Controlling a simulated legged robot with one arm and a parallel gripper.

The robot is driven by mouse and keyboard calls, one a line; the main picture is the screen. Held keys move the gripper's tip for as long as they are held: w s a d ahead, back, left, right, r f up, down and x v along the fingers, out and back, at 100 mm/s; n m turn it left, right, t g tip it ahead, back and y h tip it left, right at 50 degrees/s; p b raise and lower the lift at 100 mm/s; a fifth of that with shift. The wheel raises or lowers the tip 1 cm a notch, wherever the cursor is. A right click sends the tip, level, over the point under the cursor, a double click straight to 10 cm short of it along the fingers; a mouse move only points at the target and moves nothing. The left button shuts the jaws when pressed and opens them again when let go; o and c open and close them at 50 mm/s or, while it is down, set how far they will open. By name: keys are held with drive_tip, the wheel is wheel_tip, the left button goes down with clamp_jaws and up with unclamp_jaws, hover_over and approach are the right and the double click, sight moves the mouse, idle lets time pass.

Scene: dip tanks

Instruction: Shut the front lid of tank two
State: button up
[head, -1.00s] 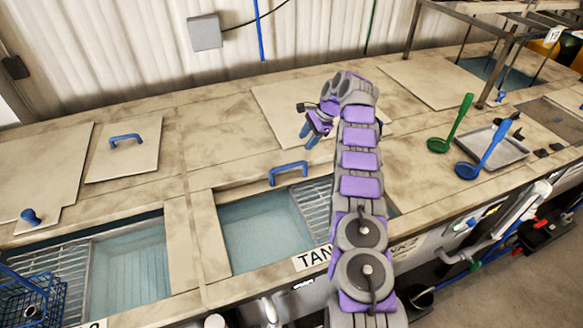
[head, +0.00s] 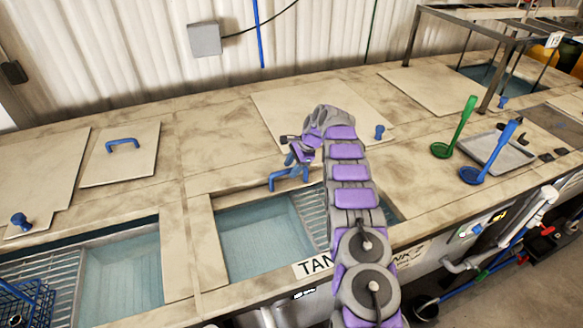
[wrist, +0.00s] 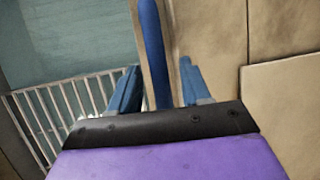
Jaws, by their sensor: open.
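The tank opening (head: 258,243) in front of my arm is uncovered, with blue-green water and a slatted rack showing. A sign reading "TAN" (head: 313,268) is at its front edge; my arm hides part of the lettering. A blue bar handle (head: 277,181) stands at the opening's back edge, on the beige lid (head: 235,181), which leaves the water open. My gripper (head: 291,170) is at this handle, fingers open. In the wrist view the handle (wrist: 152,40) runs between the two blue fingers (wrist: 158,66), with gaps on both sides. The grip is not closed on it.
Another open tank (head: 125,270) with a blue basket (head: 25,300) lies at left. A lid with a blue handle (head: 118,160) is behind it. A green ladle (head: 458,130), a blue ladle (head: 490,155) and a grey tray (head: 508,152) lie at right. A metal frame (head: 490,70) stands farther back.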

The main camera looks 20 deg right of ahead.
drive_tip(key=shift+a+f, duration=0.1)
drive_tip(key=shift+f, duration=0.1)
clamp_jaws()
idle(0.4)
